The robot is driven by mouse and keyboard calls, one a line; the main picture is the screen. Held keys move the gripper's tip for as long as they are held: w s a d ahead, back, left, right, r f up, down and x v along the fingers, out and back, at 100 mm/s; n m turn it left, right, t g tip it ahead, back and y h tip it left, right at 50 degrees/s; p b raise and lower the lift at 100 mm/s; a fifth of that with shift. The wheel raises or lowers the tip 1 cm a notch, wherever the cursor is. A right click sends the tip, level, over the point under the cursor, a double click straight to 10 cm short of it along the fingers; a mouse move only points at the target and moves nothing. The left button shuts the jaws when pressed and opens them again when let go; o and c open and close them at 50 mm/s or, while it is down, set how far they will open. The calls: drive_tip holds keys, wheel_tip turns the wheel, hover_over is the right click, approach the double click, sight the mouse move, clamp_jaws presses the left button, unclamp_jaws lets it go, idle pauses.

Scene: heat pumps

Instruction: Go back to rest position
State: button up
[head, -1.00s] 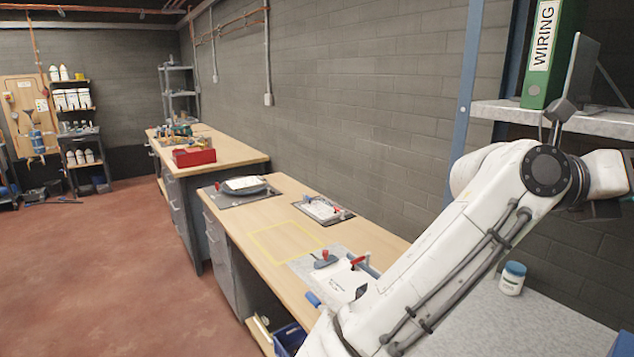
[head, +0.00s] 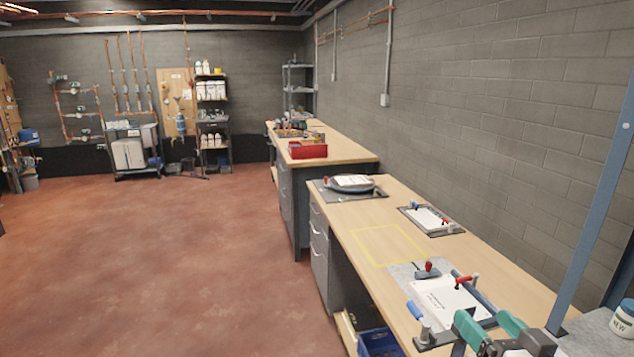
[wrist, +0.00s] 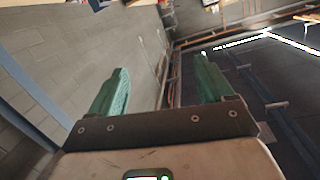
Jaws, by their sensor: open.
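My gripper (head: 489,325) shows at the lower right of the head view, with two green fingers apart and nothing between them. It is in front of the near end of the wooden workbench (head: 410,192). In the wrist view, my gripper (wrist: 160,90) has its green fingers spread wide and empty, with the block wall and ceiling pipes beyond. The rest of my arm is out of the head view.
The workbench carries a yellow-outlined square (head: 388,244), a white sheet in a clamp fixture (head: 445,302) and a round grey device (head: 350,183). A red bin (head: 307,150) stands on the farther bench. A white jar (head: 623,319) is at the right edge. Red floor (head: 190,260) at left is clear.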

drive_tip(key=s+a+f+g, duration=0.1)
drive_tip(key=s+f+g, duration=0.3)
drive_tip(key=s+f, duration=0.45)
drive_tip(key=s+a+f+g, duration=0.1)
drive_tip(key=s+f+g, duration=0.4)
drive_tip(key=f, duration=0.7)
drive_tip(key=s+f+g, duration=0.3)
drive_tip(key=s, duration=0.5)
drive_tip(key=s+a+f+g+h, duration=0.1)
drive_tip(key=s+f+g, duration=0.2)
drive_tip(key=s, duration=0.4)
drive_tip(key=shift+s+a+f+n, duration=0.15)
drive_tip(key=shift+s+f+n, duration=0.25)
drive_tip(key=shift+f, duration=0.4)
